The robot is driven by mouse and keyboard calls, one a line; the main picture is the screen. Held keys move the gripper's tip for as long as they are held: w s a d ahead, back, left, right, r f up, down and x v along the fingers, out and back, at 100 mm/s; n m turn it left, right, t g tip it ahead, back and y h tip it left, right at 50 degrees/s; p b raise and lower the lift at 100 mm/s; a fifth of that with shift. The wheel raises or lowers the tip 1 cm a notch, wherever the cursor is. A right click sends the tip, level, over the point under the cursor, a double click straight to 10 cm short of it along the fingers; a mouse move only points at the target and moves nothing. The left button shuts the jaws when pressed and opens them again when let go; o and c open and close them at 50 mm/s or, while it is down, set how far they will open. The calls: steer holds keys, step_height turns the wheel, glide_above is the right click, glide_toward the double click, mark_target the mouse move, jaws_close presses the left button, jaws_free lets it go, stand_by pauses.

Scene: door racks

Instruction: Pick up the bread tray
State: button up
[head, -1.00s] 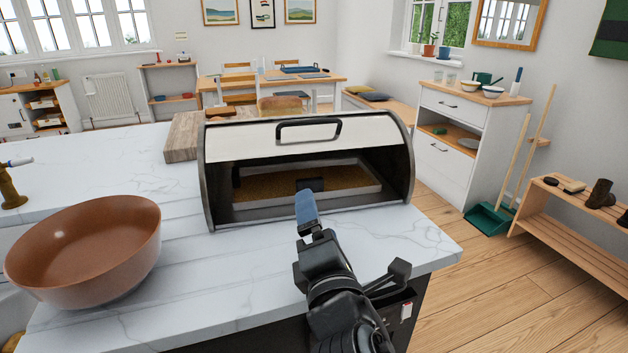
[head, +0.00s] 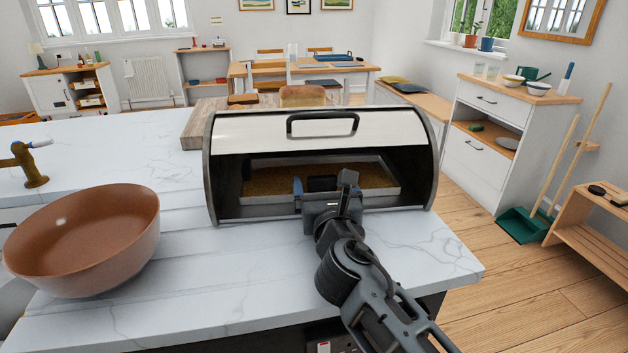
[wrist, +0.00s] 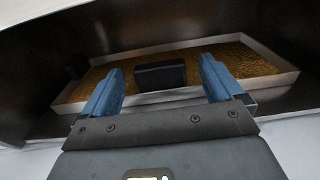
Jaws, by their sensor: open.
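The bread tray (head: 266,180) lies inside the open bread box (head: 212,185). It is shallow with a pale rim and a brown, grainy-looking inside, and a dark block-shaped handle (head: 322,183) stands at its front side. My gripper (head: 322,190) is at the mouth of the box, pointing in. In the wrist view my gripper (wrist: 161,82) is open, with one blue finger on each side of the dark handle (wrist: 160,75). The fingers overlap the front rim of the tray (wrist: 215,97) in that view. I cannot tell whether they touch it.
The raised lid with its black handle (head: 322,122) is above my gripper. A brown bowl (head: 85,240) stands on the marble counter (head: 230,285) at the left. A wooden board (head: 195,130) lies behind the box. The counter in front of the box is clear.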

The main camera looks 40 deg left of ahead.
steer(key=x, duration=0.4)
steer(key=shift+w+a+r+b, duration=0.25)
steer(key=shift+a+r+b, duration=0.05)
steer(key=shift+b, duration=0.1)
steer(key=c, duration=1.2)
